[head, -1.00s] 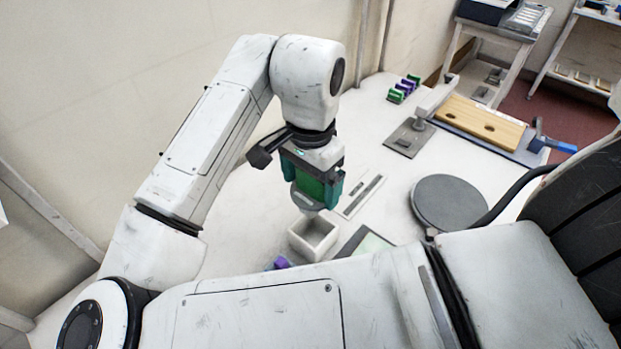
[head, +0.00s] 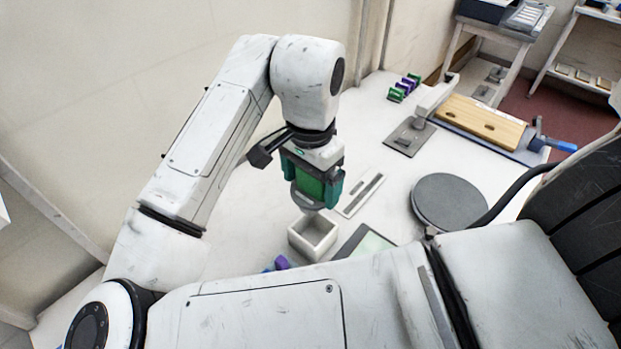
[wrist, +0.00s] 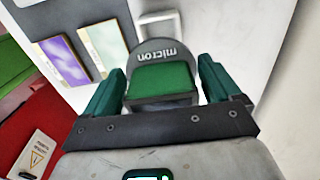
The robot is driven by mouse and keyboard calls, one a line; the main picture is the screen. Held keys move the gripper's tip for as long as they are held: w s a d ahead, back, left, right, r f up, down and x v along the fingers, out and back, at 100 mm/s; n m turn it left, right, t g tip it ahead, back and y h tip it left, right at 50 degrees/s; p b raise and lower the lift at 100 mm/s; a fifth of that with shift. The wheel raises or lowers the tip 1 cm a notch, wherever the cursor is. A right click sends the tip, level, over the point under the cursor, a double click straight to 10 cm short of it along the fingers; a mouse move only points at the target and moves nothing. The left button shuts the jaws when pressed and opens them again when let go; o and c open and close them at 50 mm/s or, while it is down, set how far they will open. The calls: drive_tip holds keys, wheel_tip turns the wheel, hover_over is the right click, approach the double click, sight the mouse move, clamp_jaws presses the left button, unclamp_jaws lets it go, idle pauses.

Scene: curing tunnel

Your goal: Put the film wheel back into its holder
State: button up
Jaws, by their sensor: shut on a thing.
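The film wheel, a grey disc with a green block grip, hangs below my gripper (head: 310,176) in the head view (head: 314,203). It also shows in the wrist view (wrist: 155,50), with "micron" lettered on its disc. My gripper (wrist: 163,68) is shut on the green grip, one teal finger at each side. A white, open-topped square box (head: 325,249), which looks like the holder, stands on the table just below the wheel. The wheel appears above the box, apart from it. In the wrist view the box (wrist: 178,24) is partly hidden behind the disc.
A purple piece (head: 282,262) lies left of the box, partly hidden by my body. A green-faced flat panel (head: 372,243), a slotted grey strip (head: 360,196) and a dark round plate (head: 449,203) lie to the right. Small green and purple pieces (head: 403,88) stand farther back.

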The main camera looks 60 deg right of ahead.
sight(311, 199)
drive_tip(key=shift+f, duration=0.3)
drive_tip(key=shift+f+b, duration=0.35)
drive_tip(key=shift+b, duration=0.15)
wheel_tip(311, 199, down, 11)
drive_tip(key=b, duration=0.8)
drive_tip(key=shift+r, duration=0.2)
idle(2.5)
drive_tip(key=o, duration=1)
drive_tip(key=shift+r+p, duration=3.15)
drive_tip(key=shift+r, duration=0.4)
